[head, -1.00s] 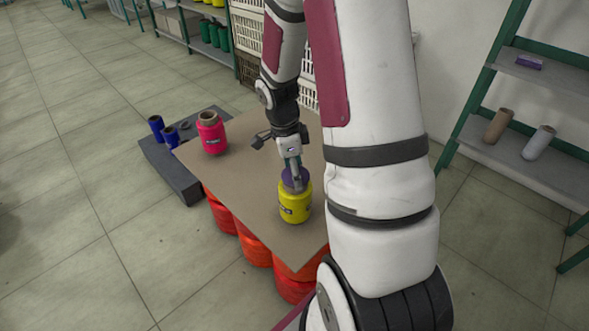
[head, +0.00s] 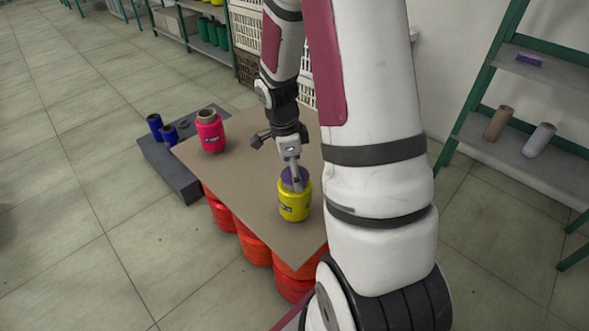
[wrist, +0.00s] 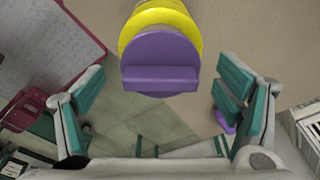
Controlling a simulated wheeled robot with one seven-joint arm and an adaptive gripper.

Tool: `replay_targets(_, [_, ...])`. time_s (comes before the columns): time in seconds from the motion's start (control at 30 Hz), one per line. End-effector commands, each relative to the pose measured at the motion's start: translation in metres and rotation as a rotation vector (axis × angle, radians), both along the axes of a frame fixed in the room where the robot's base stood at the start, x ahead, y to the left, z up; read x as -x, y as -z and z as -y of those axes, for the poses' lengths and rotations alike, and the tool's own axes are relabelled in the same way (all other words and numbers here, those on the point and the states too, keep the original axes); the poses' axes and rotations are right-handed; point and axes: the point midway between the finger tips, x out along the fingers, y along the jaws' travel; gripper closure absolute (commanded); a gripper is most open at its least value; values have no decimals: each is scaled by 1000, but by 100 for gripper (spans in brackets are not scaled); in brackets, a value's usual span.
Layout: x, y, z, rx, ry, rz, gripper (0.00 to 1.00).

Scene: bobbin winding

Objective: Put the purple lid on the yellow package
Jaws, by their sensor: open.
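The yellow package (head: 294,204) stands upright on the brown table top. The round purple lid (head: 288,174) is at its top, partly hidden by my gripper. In the wrist view the lid (wrist: 160,52) shows its raised bar and covers most of the yellow package (wrist: 160,12), whose rim shows beyond it. I cannot tell whether the lid sits fully flat. My gripper (head: 294,186) is just above the lid in the head view. In the wrist view my gripper (wrist: 165,100) is open, its teal-padded fingers apart on either side of the lid's bar, with nothing between the pads.
A pink spool (head: 210,132) stands at the table's far left. The brown table top (head: 240,180) is clear between it and the package. A dark low platform (head: 170,165) with blue spools is left of it. A shelf (head: 520,150) stands right.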

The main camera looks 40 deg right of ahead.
Motion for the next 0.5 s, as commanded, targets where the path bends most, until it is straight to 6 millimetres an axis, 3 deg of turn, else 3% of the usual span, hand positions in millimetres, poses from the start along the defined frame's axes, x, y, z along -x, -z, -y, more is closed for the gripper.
replay_targets(0.27, [-2, -12, -1, 3, 0, 3, 15])
replay_targets(0.5, [-6, -57, -7, 4, -1, 6, 15])
